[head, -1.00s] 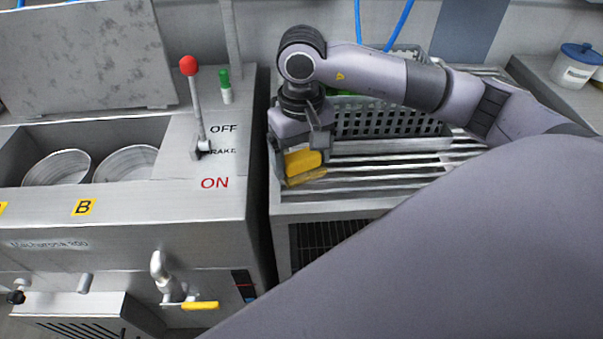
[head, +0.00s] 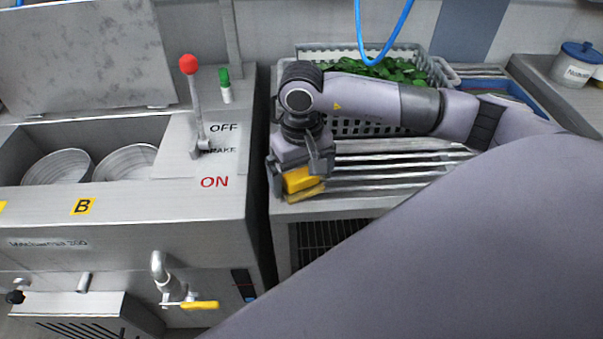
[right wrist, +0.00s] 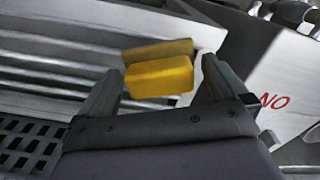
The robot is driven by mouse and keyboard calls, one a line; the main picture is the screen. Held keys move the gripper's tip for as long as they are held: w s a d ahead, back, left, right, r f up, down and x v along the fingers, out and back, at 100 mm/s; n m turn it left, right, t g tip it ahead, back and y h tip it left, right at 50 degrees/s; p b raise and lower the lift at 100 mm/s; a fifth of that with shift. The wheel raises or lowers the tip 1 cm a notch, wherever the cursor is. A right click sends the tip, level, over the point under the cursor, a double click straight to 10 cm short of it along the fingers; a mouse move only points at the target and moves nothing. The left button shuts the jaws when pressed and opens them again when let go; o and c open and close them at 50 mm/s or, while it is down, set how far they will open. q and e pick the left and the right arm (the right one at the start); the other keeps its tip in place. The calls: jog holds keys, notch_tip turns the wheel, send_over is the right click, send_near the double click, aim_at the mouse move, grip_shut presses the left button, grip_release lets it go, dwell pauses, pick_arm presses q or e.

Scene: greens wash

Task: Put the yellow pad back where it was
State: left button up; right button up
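The yellow pad (head: 299,180) is a small block with a bright yellow face and a darker yellow side. It is at the left front end of the slatted steel drainboard (head: 350,187). My right gripper (head: 297,172) points down there with its fingers on either side of the pad and looks shut on it. In the right wrist view the pad (right wrist: 160,77) sits between the two fingertips (right wrist: 162,85), close to the steel surface. I cannot tell whether its underside touches the steel. My left gripper is not in view.
A grey crate (head: 360,128) of greens (head: 385,70) stands behind my right arm. A blue hose (head: 380,60) hangs above it. The steel washer (head: 120,215), with a red-knobbed lever (head: 192,100), stands left across a narrow gap. A white tub (head: 574,72) is at the far right.

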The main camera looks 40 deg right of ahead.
aim_at(301, 174)
jog(key=shift+r, duration=0.1)
jog(key=shift+r+p, duration=0.25)
jog(key=shift+p, duration=0.1)
notch_tip(301, 174, up, 12)
jog(key=shift+f+b, duration=0.15)
jog(key=shift+b, duration=0.3)
